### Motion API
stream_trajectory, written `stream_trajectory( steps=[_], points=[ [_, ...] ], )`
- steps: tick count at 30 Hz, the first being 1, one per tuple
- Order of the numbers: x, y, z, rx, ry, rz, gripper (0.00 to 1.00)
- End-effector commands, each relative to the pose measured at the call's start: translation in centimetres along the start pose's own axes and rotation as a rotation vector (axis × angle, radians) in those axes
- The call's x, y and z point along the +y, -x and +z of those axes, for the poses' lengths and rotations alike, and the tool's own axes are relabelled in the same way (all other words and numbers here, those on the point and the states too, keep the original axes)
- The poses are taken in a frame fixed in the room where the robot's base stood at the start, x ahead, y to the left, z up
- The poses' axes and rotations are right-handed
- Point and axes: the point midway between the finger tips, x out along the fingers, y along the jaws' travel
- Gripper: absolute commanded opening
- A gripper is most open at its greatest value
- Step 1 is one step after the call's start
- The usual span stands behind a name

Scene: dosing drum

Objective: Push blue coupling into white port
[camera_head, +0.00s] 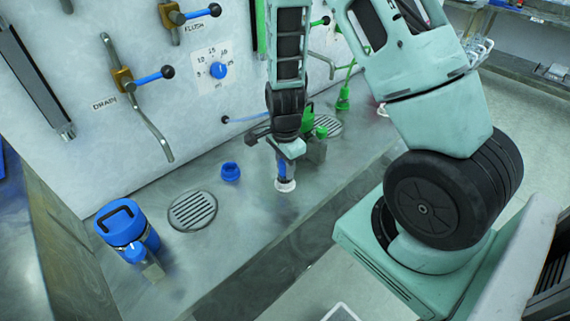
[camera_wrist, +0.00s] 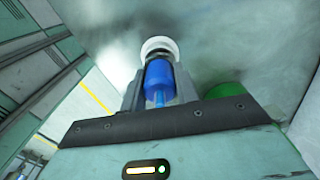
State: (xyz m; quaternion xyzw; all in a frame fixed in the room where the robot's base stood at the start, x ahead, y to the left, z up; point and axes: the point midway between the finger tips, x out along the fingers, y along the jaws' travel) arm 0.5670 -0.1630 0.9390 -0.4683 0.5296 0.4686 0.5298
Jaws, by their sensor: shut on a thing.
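My gripper (camera_head: 284,155) points down over the steel bench and is shut on the blue coupling (camera_head: 282,168). In the wrist view the blue coupling (camera_wrist: 160,80) sits between the fingers, with a narrower blue stem towards the palm. The white port (camera_head: 285,185) is a small round white piece right at the coupling's lower end. It shows as a white ring around the coupling's far end in the wrist view (camera_wrist: 158,46). The two meet or overlap in both views; how deep the coupling sits cannot be told.
A blue ring-shaped fitting (camera_head: 230,172) and a round drain grate (camera_head: 192,210) lie left of my gripper. A blue canister (camera_head: 122,228) stands at the bench's left. A green canister (camera_head: 308,118) is partly hidden behind my gripper. Levers and a dial (camera_head: 218,70) are on the wall panel.

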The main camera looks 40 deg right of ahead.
Motion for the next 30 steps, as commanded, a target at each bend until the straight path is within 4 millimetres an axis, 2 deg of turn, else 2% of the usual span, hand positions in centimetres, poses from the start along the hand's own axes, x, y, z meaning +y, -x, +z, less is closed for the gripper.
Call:
stream_trajectory(
  steps=[5, 13, 14, 15, 16, 25, 30],
  points=[
    [0.0, -0.7, 0.0, 0.0, 0.0, 0.0, 0.06],
    [0.0, -0.7, 0.0, 0.0, 0.0, 0.0, 0.06],
    [0.0, -0.7, 0.0, 0.0, 0.0, 0.0, 0.39],
    [0.0, -0.7, 0.0, 0.0, 0.0, 0.0, 0.5],
    [0.0, -0.7, 0.0, 0.0, 0.0, 0.0, 0.56],
    [0.0, -0.6, 0.0, 0.0, 0.0, 0.0, 0.56],
    [0.0, 0.4, 0.0, 0.0, 0.0, 0.0, 0.56]
  ],
)
